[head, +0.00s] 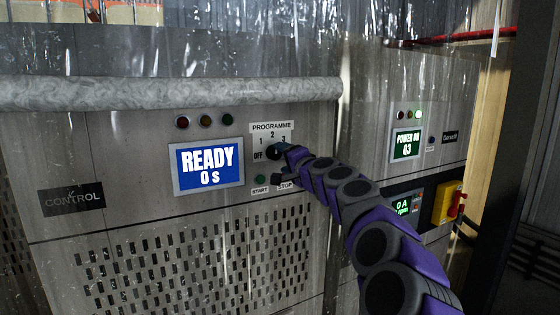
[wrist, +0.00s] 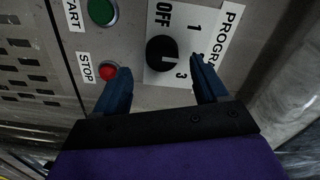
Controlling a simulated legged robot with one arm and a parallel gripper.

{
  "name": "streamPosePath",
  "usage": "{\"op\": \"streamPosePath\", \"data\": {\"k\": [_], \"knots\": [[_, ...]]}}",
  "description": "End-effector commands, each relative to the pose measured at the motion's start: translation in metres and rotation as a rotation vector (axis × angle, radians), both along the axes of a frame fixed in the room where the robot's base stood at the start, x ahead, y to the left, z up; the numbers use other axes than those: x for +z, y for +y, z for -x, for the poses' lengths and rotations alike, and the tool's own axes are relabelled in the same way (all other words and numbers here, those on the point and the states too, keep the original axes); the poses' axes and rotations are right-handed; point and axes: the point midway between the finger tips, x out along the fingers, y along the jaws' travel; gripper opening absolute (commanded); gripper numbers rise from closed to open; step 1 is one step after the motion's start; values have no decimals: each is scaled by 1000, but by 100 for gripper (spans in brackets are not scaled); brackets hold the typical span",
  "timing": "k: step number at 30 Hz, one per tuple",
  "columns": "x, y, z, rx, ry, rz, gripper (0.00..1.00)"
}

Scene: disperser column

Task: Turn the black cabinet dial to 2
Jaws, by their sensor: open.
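The black dial (wrist: 162,53) sits on a white plate with labels OFF, 1 and 3 visible in the wrist view; the 2 is hidden there by a finger. In the head view the plate (head: 271,127) reads PROGRAMME with OFF, 1, 2, 3, and my gripper partly covers the dial (head: 271,152). I cannot tell where the dial points. My gripper (wrist: 161,65) is open, one finger on each side of the dial's near end. It holds nothing. My gripper (head: 281,163) also shows in the head view, close to the panel.
A red STOP button (wrist: 108,71) lies close beside one finger, with a green START button (wrist: 102,12) beyond it. A blue display (head: 208,165) reads READY 0 s. A pale padded roll (head: 170,91) runs above the panel. A yellow-red switch (head: 448,203) is at the right.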

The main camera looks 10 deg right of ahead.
Motion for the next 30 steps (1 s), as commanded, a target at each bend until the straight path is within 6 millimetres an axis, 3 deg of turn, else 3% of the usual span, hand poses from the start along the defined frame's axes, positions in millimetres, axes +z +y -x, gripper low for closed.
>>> {"op": "streamPosePath", "data": {"k": [24, 30], "knots": [[1, -34, 100, -3, -3, 0, 72], [-2, -38, 114, -2, 1, 1, 72]]}}
